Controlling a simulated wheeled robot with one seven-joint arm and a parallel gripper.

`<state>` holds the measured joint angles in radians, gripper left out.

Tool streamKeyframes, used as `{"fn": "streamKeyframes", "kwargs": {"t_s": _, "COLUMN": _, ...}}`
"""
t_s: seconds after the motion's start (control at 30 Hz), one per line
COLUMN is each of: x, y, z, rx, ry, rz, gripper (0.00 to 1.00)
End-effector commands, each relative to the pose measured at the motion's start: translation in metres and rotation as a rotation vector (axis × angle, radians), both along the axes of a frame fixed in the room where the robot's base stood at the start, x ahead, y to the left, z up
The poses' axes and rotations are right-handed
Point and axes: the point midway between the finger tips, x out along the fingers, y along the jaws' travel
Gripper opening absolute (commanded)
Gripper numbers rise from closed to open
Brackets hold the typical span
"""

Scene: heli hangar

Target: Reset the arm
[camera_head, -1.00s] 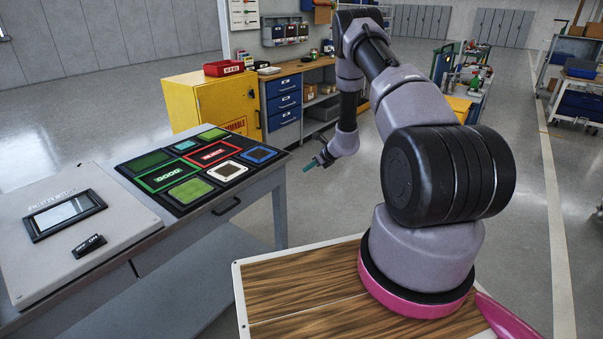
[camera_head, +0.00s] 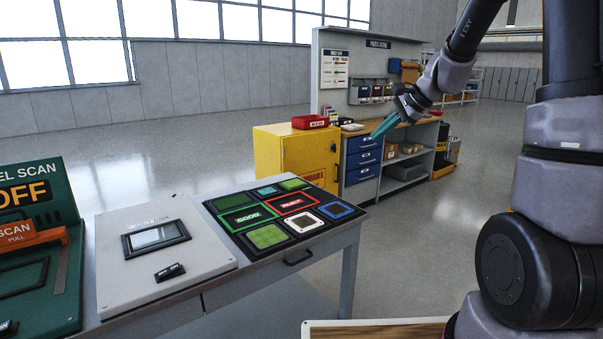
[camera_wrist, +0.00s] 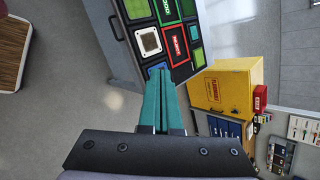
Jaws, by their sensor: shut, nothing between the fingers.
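My gripper (camera_head: 384,127) is held up in the air at the end of my raised arm, in front of the blue drawer bench in the head view. Its teal fingers are together and empty. In the wrist view my gripper (camera_wrist: 162,75) points toward the edge of the sorting mat (camera_wrist: 163,10), with clear air around it. My arm rises along the right side of the head view and bends over toward the left. The fingers touch nothing that I can see.
A grey table (camera_head: 275,270) at the left front carries the mat with coloured squares (camera_head: 226,202), a white scale (camera_head: 110,263) and a green scan station (camera_head: 45,200). A yellow cabinet (camera_head: 280,152) with a red bin (camera_head: 309,122) stands behind. Floor between is clear.

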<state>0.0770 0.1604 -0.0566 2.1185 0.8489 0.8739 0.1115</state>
Motion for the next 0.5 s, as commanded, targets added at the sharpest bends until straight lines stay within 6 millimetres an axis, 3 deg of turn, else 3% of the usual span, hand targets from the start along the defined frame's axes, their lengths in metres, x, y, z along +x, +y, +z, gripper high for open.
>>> {"fn": "streamKeyframes", "kwargs": {"t_s": 0.03, "x": -0.021, "y": 0.003, "z": 0.020, "rx": -0.045, "ry": -0.041, "rz": 0.052, "gripper": 0.00}}
{"fn": "streamKeyframes", "kwargs": {"t_s": 0.2, "x": -0.089, "y": 0.008, "z": 0.061, "rx": -0.215, "ry": -0.154, "rz": 0.220, "gripper": 0.00}}
{"fn": "streamKeyframes", "kwargs": {"t_s": 0.5, "x": -0.205, "y": -0.007, "z": 0.095, "rx": -0.557, "ry": -0.343, "rz": 0.463, "gripper": 0.00}}
